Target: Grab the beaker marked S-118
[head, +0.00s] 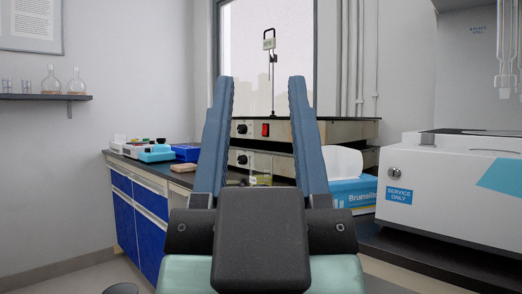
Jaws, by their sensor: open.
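My gripper (260,82) is open and empty in the middle of the head view, its two blue fingers pointing up and apart. Between the fingers, farther back, a small glass beaker (260,178) with some yellowish liquid shows on the counter in front of the stacked equipment. Any marking on it is too small to read, so I cannot tell whether it is S-118. Its lower part is close to the top edge of my gripper body in the picture.
Stacked metal units (340,133) stand behind the fingers. A tissue box (352,192) and a white machine (440,185) are at right. Blue and white containers (157,153) sit on the dark counter at left. A wall shelf (45,97) holds flasks (76,82).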

